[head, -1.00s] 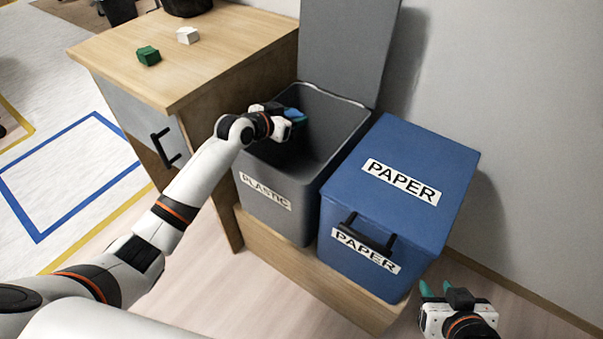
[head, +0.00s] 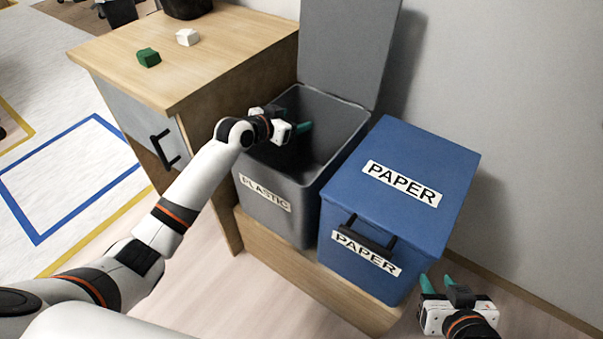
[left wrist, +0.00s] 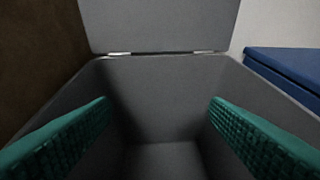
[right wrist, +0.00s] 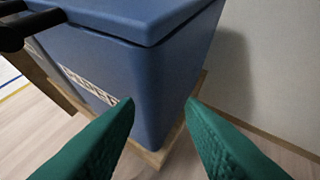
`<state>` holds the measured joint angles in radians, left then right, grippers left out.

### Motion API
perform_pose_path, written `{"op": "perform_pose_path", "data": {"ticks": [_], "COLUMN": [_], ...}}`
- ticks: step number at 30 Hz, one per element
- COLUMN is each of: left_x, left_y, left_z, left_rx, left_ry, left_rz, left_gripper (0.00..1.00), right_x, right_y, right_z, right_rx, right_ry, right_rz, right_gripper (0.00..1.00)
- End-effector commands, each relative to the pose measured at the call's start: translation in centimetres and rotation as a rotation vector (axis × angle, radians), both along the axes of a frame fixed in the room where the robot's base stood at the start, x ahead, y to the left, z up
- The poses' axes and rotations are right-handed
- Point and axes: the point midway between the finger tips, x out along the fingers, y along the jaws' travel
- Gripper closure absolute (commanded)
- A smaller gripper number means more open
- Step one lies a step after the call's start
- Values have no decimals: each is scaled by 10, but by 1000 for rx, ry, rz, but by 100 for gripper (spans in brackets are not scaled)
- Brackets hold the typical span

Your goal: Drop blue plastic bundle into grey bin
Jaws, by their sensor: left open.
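The grey bin (head: 325,172), labelled PLASTIC, stands with its lid (head: 345,50) raised against the wall. My left gripper (head: 302,128) is over the bin's opening. In the left wrist view its green fingers (left wrist: 160,104) are wide apart with nothing between them, facing the bin's inside (left wrist: 165,128). The blue plastic bundle is not visible in any current view; part of the bin's inside is hidden by my left gripper and the bin's front wall. My right gripper (head: 442,286) is open and empty, low in front of the blue bin's right side.
The closed blue PAPER bin (head: 415,165) stands right beside the grey bin, both on a low wooden base (head: 300,270). A wooden cabinet (head: 215,45) stands to the left, with a green block (head: 148,57) and a white block (head: 187,36) on top.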

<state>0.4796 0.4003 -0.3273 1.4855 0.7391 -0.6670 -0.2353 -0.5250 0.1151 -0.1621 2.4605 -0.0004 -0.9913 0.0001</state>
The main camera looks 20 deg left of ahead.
Motion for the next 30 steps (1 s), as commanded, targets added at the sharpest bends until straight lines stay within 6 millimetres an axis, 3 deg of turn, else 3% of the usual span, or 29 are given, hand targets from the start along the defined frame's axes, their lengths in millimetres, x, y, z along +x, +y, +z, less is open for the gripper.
{"op": "perform_pose_path", "data": {"ticks": [8,19,24,30], "left_x": [-23,-77,-95,-101], "left_y": [11,35,44,45], "left_z": [12,36,44,46], "left_rx": [2,4,2,0], "left_ry": [0,1,0,0], "left_rz": [0,0,1,0], "left_gripper": [30,30,30,30], "right_x": [-28,-100,-103,-104], "right_y": [-10,-34,-34,-35], "right_z": [-17,-41,-38,-38], "right_rx": [-41,-125,-128,-129], "right_ry": [191,592,607,612], "right_rz": [-12,-44,-46,-46], "right_gripper": [64,64,64,64]}}
